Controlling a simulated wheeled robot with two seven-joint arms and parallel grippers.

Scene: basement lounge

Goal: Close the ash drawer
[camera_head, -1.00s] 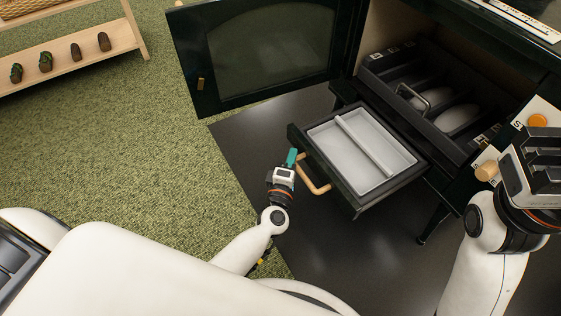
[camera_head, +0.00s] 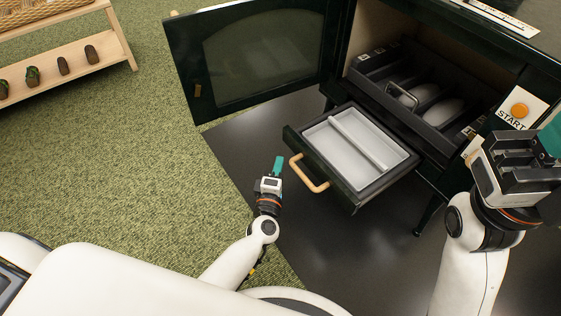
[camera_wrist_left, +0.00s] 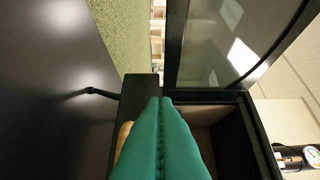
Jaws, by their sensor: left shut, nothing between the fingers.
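The ash drawer (camera_head: 355,197) is pulled out of the dark green stove, with its front and wooden handle (camera_head: 308,176) facing my left side. A pale metal tray with a divider (camera_head: 375,170) lies in it. My left gripper (camera_head: 278,163), with teal fingers, is shut and empty just left of the handle, apart from it in the head view. In the left wrist view the shut fingers (camera_wrist_left: 163,135) partly cover the wooden handle (camera_wrist_left: 122,140) and the dark drawer front (camera_wrist_left: 140,92). My right gripper (camera_head: 552,140) is at the right edge, partly cut off; its jaw state is unclear.
The stove's glass door (camera_head: 265,60) stands open above and left of the drawer. A handled grate (camera_head: 440,120) sits inside the stove. A START button (camera_head: 520,110) is near my right gripper. A wooden shelf (camera_head: 75,60) stands far left; dark floor plate around the drawer is clear.

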